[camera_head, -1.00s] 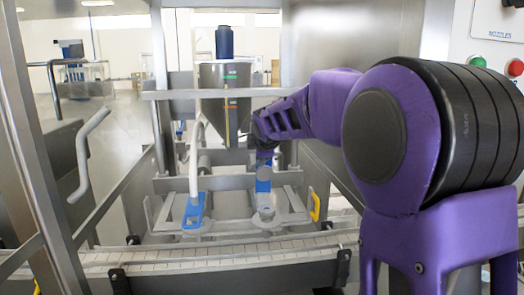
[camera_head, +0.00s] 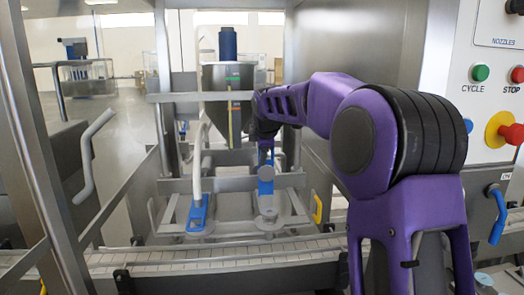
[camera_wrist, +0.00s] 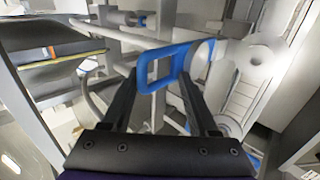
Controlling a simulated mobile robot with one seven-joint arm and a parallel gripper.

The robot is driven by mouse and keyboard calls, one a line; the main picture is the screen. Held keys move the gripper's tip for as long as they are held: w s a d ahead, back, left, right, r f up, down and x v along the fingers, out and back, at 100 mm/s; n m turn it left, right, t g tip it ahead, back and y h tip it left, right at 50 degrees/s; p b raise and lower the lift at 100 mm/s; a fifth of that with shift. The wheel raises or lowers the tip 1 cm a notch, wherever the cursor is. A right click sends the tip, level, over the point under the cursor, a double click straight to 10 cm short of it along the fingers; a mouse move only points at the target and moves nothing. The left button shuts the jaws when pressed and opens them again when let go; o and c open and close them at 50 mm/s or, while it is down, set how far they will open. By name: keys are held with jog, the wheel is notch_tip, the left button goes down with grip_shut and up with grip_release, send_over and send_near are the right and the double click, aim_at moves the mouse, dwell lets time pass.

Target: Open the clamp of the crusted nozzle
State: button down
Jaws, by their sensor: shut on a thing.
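Two nozzles with blue clamp parts stand above the conveyor. The right nozzle (camera_head: 266,202) has its blue clamp handle (camera_head: 266,172) standing upright below my gripper (camera_head: 265,145). In the wrist view, the handle is a blue loop (camera_wrist: 144,67) at the fingertips of my gripper (camera_wrist: 158,76), which is shut on it. The left nozzle (camera_head: 197,224) has a blue part (camera_head: 197,212) leaning low, apart from my gripper. I cannot make out a crust on either nozzle.
A steel hopper (camera_head: 228,95) hangs behind the nozzles. The conveyor (camera_head: 190,260) runs across the front. Steel frame posts stand on both sides, and a control panel (camera_head: 493,85) with buttons is at the right. A yellow handle (camera_head: 318,208) is right of the nozzles.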

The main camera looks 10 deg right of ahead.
jog(key=shift+d+f, duration=0.1)
jog(key=shift+f, duration=0.75)
jog(key=c, duration=0.7)
grip_release()
jog(key=shift+c, duration=1.1)
jog(key=shift+s+r, duration=0.3)
jog(key=shift+r, duration=0.3)
jog(key=v, duration=1.7)
jog(key=shift+w+r, duration=0.2)
jog(key=shift+r, duration=0.25)
